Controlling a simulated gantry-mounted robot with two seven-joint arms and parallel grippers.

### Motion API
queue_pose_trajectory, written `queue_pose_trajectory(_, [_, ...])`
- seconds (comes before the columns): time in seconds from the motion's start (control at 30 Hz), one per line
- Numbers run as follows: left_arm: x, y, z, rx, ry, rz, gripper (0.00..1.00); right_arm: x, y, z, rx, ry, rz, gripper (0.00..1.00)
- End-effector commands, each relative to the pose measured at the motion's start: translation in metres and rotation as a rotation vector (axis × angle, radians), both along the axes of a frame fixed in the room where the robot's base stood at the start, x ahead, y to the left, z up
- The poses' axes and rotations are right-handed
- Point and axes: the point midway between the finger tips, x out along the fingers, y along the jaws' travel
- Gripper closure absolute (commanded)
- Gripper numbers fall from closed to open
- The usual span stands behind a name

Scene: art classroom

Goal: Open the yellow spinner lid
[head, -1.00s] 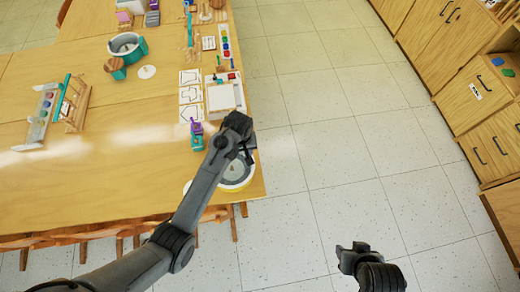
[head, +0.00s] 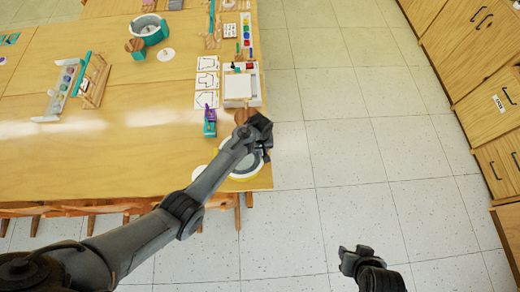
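The yellow spinner (head: 240,178) stands at the near right corner of the wooden table. It is round, with a yellow outer edge and a pale grey round top inside. My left forearm and gripper cover much of it, so I cannot tell whether its lid is open. My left gripper (head: 262,132) is above its far right side; whether it touches the spinner is unclear, and its fingertips are too dark to read. My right gripper (head: 353,256) hangs over the floor right of the table, well away from the spinner, with nothing visible in it.
A white disc (head: 198,172) lies left of the spinner. A purple and teal item (head: 210,121), outline cards (head: 207,81) and a white tray (head: 238,88) lie farther back. The wooden table (head: 130,140) has a clear middle. Chairs line its near edge; cabinets (head: 470,60) stand right.

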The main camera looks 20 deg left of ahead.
Motion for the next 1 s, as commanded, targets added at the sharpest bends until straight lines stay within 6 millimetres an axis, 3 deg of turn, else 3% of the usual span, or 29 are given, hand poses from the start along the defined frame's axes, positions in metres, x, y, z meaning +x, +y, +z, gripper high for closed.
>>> queue_pose_trajectory(0.37, [0.0002,0.0002,-0.0041,0.000,-0.001,0.000,0.62,-0.0001,0.0003,-0.0005,0.001,-0.001,-0.001,0.57])
queue_pose_trajectory(0.63, [0.0002,0.0002,-0.0041,0.000,-0.001,0.000,1.00,-0.0002,-0.0008,-0.0006,-0.003,0.000,0.002,0.57])
queue_pose_trajectory(1.0, [0.0000,0.0004,-0.0032,-0.002,-0.001,0.000,1.00,-0.0002,-0.0021,0.0005,-0.008,-0.001,0.006,0.57])
